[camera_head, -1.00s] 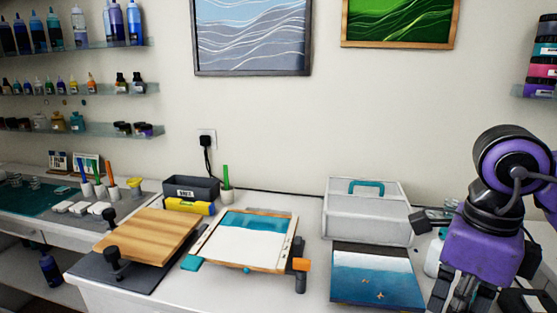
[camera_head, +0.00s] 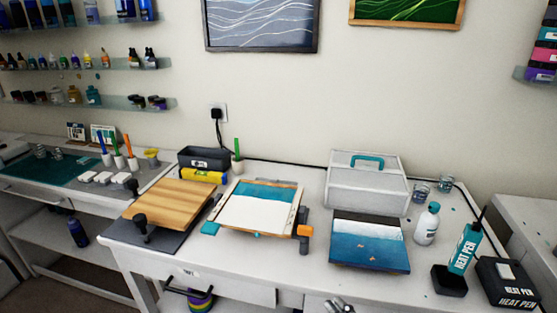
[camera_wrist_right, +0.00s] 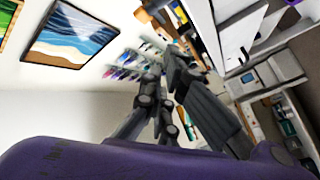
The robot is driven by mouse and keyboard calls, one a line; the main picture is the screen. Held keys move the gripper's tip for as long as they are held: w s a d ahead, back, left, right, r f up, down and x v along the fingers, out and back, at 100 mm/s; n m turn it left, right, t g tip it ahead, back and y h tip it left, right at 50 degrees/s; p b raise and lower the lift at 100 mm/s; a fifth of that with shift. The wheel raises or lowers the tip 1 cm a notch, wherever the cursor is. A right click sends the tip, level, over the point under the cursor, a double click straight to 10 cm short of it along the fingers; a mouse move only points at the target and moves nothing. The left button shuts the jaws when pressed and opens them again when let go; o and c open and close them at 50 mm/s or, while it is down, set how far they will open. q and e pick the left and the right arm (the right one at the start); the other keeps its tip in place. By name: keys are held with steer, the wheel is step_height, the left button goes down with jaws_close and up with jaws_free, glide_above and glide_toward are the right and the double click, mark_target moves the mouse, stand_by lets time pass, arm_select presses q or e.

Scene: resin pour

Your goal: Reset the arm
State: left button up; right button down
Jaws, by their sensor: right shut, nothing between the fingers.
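My right gripper (camera_head: 340,305) shows only as dark fingertips at the bottom edge of the head view, in front of the table's front edge and below the tabletop things. In the right wrist view the same gripper (camera_wrist_right: 165,70) has its dark fingers close together, with nothing seen between them. The purple wrist housing fills the bottom of that view. The rest of the right arm is outside the head view. My left gripper is in neither view.
A drawer at the front is partly open.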

steer(key=s+d+f+m+g+h, duration=0.1)
steer(key=s+d+f+m+h, duration=0.15)
steer(key=f, duration=0.25)
steer(key=s+d+f+m+g+h+p, duration=0.1)
steer(key=s+d+f+m+h, duration=0.1)
steer(key=s+f+m+h, duration=0.3)
steer(key=s+d+f+m+g+h, duration=0.1)
steer(key=s+d+f+m, duration=0.15)
steer(key=f, duration=0.35)
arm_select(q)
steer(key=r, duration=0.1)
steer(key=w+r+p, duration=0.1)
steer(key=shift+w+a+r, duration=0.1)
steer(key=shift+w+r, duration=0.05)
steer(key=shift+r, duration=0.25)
arm_select(e)
steer(key=s+f+m+g+h, duration=0.1)
steer(key=s+f+m+g, duration=0.3)
steer(key=s+f, duration=0.5)
steer(key=s, duration=0.4)
steer(key=shift+a+m+g+h, duration=0.15)
steer(key=shift+m+g+h, duration=0.15)
steer(key=shift+h, duration=0.05)
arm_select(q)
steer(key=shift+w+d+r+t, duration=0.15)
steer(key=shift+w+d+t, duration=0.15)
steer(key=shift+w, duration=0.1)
arm_select(e)
steer(key=shift+f, duration=0.1)
